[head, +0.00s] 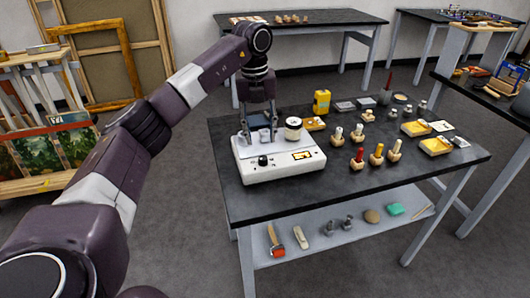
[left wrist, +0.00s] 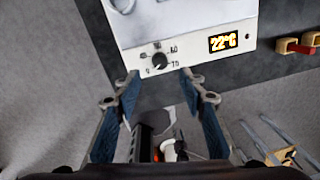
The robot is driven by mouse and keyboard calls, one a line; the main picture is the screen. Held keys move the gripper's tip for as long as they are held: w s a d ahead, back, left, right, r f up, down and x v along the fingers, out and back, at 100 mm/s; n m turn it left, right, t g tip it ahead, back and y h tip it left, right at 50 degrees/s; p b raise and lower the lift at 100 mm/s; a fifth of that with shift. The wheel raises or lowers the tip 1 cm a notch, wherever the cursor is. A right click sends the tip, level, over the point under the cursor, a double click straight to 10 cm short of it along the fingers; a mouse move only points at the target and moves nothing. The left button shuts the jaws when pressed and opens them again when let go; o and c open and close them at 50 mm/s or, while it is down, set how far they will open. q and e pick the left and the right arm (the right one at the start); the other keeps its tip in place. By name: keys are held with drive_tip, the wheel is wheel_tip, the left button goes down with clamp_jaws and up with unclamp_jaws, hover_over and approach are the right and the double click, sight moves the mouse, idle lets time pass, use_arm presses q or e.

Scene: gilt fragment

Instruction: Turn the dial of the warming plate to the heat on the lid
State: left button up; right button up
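The warming plate (head: 283,172) is a white box near the front left of the dark table. Its black dial (head: 263,160) sits on the front panel and also shows in the left wrist view (left wrist: 160,61), with a scale around it; 0, 60 and 70 are legible. The dial's pointer setting is unclear. A jar with a pale lid (head: 293,122) stands on the plate; no lid marking is readable. My left gripper (head: 260,140) is open and empty. Its fingertips (left wrist: 160,76) lie either side of the dial in the picture, not touching it.
A lower shelf (head: 325,241) holds a roller and other tools. The table's front right is clear.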

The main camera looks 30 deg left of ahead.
sight(263, 158)
use_arm(q)
drive_tip(key=f, duration=0.5)
drive_tip(key=f+p, duration=0.1)
drive_tip(key=f, duration=0.1)
drive_tip(key=shift+w+d+f, duration=0.1)
drive_tip(key=shift+d+f, duration=0.15)
drive_tip(key=shift+f, duration=0.05)
drive_tip(key=shift+c, duration=0.5)
clamp_jaws()
